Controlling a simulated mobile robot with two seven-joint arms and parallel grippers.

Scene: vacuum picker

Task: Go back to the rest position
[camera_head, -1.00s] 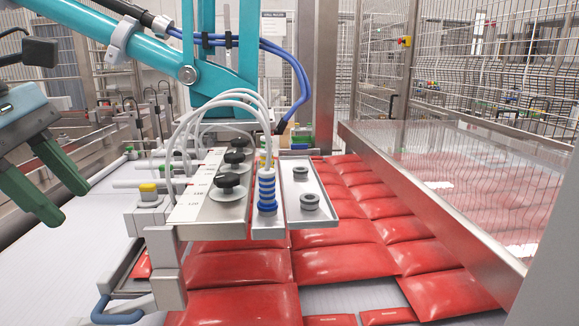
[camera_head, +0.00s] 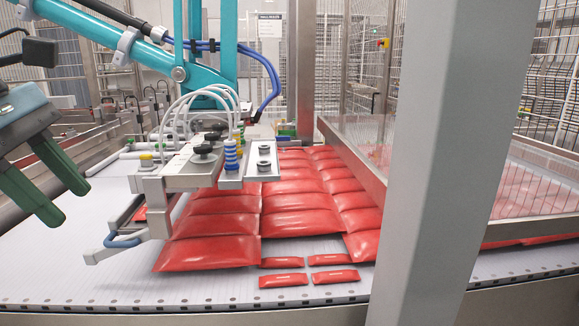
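My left gripper (camera_head: 52,180) is at the left edge of the head view. Its two green fingers are spread apart with nothing between them, above the left side of the conveyor. My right gripper is not in view. The vacuum picker head (camera_head: 200,165), with white hoses, black knobs and a blue-and-white suction cup (camera_head: 231,155), hangs from a teal arm (camera_head: 130,65) over the belt. It is apart from my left gripper.
Red packets (camera_head: 215,252) lie in rows on the pale conveyor belt (camera_head: 110,285), with several small red sachets (camera_head: 283,280) at the front. A grey post (camera_head: 435,170) stands close on the right. Behind it are a clear guard panel and wire fencing.

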